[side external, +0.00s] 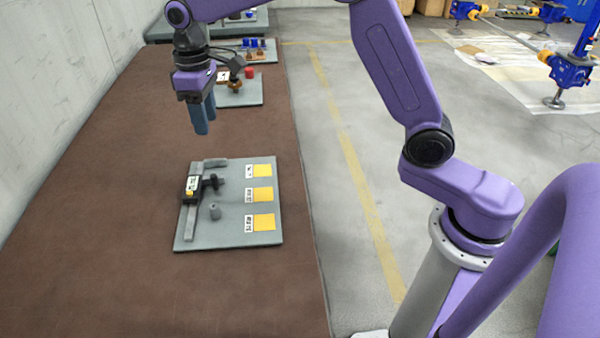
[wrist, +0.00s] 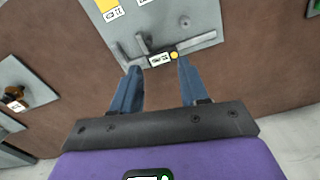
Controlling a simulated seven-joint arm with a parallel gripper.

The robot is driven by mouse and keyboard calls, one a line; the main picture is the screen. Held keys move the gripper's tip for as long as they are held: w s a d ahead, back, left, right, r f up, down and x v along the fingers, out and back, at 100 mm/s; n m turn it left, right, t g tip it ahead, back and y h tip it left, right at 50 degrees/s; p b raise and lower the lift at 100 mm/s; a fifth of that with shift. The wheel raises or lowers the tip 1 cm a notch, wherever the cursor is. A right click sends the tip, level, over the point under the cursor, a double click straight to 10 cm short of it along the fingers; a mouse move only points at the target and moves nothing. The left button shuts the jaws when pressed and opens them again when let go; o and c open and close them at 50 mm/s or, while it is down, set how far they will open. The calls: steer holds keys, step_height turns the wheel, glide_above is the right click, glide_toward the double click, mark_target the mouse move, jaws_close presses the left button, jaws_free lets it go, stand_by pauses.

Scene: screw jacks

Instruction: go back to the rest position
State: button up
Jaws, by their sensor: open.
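My gripper (side external: 203,119) is open and empty, its blue fingers pointing down above the brown table. It hangs in the air behind the grey board (side external: 215,236) in the side view. In the wrist view, the gripper (wrist: 157,78) shows both fingers spread apart, with the board (wrist: 185,14) beyond their tips. On the board, a black block with a white label (side external: 191,188) sits on a grey rail, with a dark knob beside it. The block also shows in the wrist view (wrist: 159,60), next to a yellow round spot.
The board carries a small grey peg (side external: 215,212) and yellow squares (side external: 263,194) with labels. Other boards with parts (side external: 240,92) stand farther back on the table (side external: 110,220). A wall borders the left. Bare table lies around the near board.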

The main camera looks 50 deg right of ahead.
steer(key=s+d+n, duration=0.2)
steer(key=s+n, duration=0.1)
steer(key=s, duration=1.6)
steer(key=s+d+f+n, duration=0.1)
steer(key=s+d, duration=0.4)
steer(key=s, duration=0.3)
steer(key=s+d+f+n, duration=0.1)
steer(key=s+d, duration=0.3)
steer(key=s, duration=0.4)
steer(key=shift+s+d+f+n, duration=0.3)
steer(key=shift+d+f+n, duration=0.1)
steer(key=shift+f, duration=0.15)
